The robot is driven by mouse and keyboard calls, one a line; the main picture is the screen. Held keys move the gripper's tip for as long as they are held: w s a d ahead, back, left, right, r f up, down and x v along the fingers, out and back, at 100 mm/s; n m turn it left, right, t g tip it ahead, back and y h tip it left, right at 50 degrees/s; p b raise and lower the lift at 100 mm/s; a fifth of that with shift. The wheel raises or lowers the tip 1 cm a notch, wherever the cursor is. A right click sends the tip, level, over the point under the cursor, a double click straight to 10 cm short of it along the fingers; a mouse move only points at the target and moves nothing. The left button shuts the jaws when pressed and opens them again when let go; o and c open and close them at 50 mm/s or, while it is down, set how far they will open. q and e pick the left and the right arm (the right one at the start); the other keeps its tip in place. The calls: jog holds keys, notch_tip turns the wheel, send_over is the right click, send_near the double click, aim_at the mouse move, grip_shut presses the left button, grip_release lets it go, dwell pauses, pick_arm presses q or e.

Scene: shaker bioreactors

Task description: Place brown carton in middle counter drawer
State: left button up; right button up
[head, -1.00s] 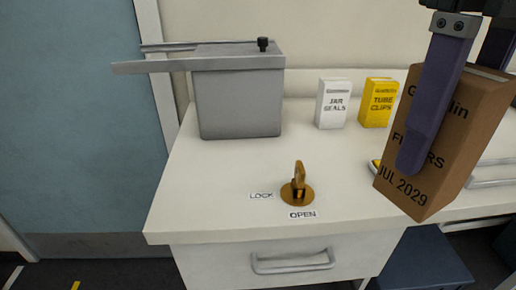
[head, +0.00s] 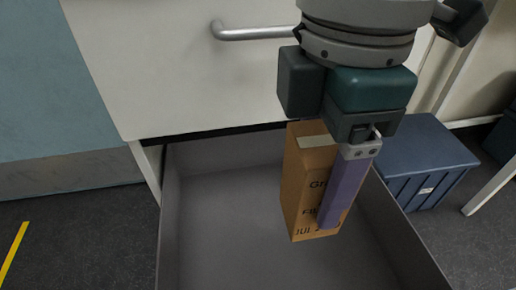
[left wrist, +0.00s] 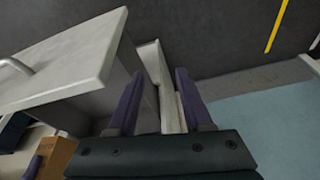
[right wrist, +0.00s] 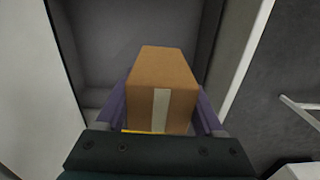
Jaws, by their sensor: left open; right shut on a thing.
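The brown carton (head: 308,195) is upright in the head view, with printed text on its front and pale tape on top. My right gripper (head: 326,218) points down and is shut on the carton. The right wrist view shows the carton (right wrist: 162,85) between both fingers, over the grey drawer interior. The open drawer (head: 225,225) lies below the carton; whether the carton touches its floor I cannot tell. My left gripper (left wrist: 160,100) is open in the left wrist view, with a pale panel edge showing between its fingers. It is outside the head view.
The white counter front (head: 180,70) with a metal handle (head: 250,33) stands just behind the open drawer. A blue lidded bin (head: 425,160) sits on the floor right of the drawer. The drawer floor around the carton looks empty.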

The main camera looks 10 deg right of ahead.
notch_tip(320, 180, down, 22)
jog(key=b, duration=1.2)
jog(key=shift+a+r, duration=0.1)
jog(key=shift+r, duration=0.15)
jog(key=shift+s, duration=0.1)
jog(key=shift+r, duration=0.1)
jog(key=o, duration=1.5)
jog(key=shift+f, duration=0.2)
